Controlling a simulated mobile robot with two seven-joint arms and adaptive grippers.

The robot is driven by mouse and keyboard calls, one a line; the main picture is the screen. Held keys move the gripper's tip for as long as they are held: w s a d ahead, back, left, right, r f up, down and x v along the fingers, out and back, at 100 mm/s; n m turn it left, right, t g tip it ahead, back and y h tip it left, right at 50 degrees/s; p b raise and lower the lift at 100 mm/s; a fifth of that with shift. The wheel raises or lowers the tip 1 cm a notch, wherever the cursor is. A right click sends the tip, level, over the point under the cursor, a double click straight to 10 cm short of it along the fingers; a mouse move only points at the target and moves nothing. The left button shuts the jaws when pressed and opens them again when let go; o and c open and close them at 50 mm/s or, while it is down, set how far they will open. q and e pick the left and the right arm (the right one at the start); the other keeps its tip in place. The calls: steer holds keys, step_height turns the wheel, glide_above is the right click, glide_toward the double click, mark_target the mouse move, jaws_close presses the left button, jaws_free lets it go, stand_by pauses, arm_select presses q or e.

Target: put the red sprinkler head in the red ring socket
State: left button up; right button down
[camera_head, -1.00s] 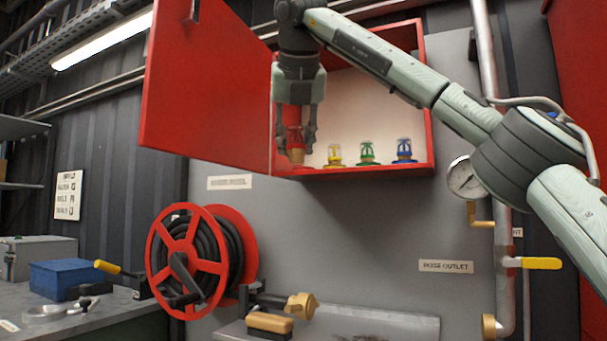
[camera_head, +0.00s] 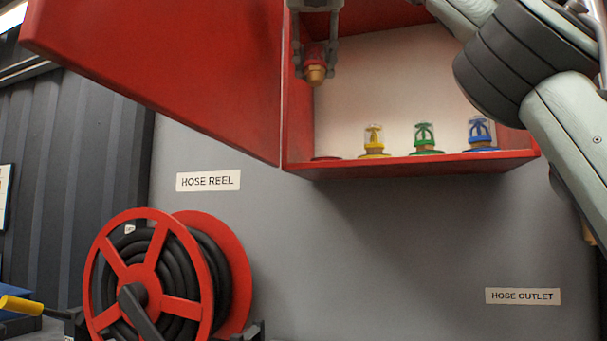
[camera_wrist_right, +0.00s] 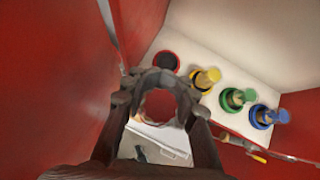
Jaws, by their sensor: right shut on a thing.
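My right gripper (camera_head: 314,70) points down at the left end of the open red cabinet, shut on the red sprinkler head (camera_head: 315,52). Its brass end (camera_head: 315,75) hangs down below the fingertips, roughly upright. The red ring socket (camera_head: 325,158) lies at the left end of the cabinet shelf, below the head and apart from it. In the right wrist view the red sprinkler head (camera_wrist_right: 160,104) sits between the fingers, and the red ring socket (camera_wrist_right: 166,61) shows just beyond them, empty. My left gripper is not in view.
Yellow (camera_head: 374,140), green (camera_head: 424,138) and blue (camera_head: 481,133) sprinkler heads stand in their rings to the right on the shelf. The open red door (camera_head: 190,70) is close on the left. A hose reel (camera_head: 155,280) is below.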

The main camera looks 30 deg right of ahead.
steer(key=shift+w, duration=0.3)
steer(key=w+d+f, duration=0.3)
steer(key=w+d, duration=0.1)
steer(key=shift+d+f, duration=0.25)
steer(key=shift+f, duration=0.1)
steer(key=w+d+f, duration=0.1)
steer(key=w, duration=0.1)
steer(key=w+d+f, duration=0.2)
steer(key=shift+d, duration=0.3)
steer(key=shift+f, duration=0.5)
step_height(320, 180, down, 3)
steer(key=shift+d+r, duration=0.1)
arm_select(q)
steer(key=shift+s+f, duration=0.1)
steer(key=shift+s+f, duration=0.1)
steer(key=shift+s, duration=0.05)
arm_select(e)
steer(key=shift+f, duration=0.2)
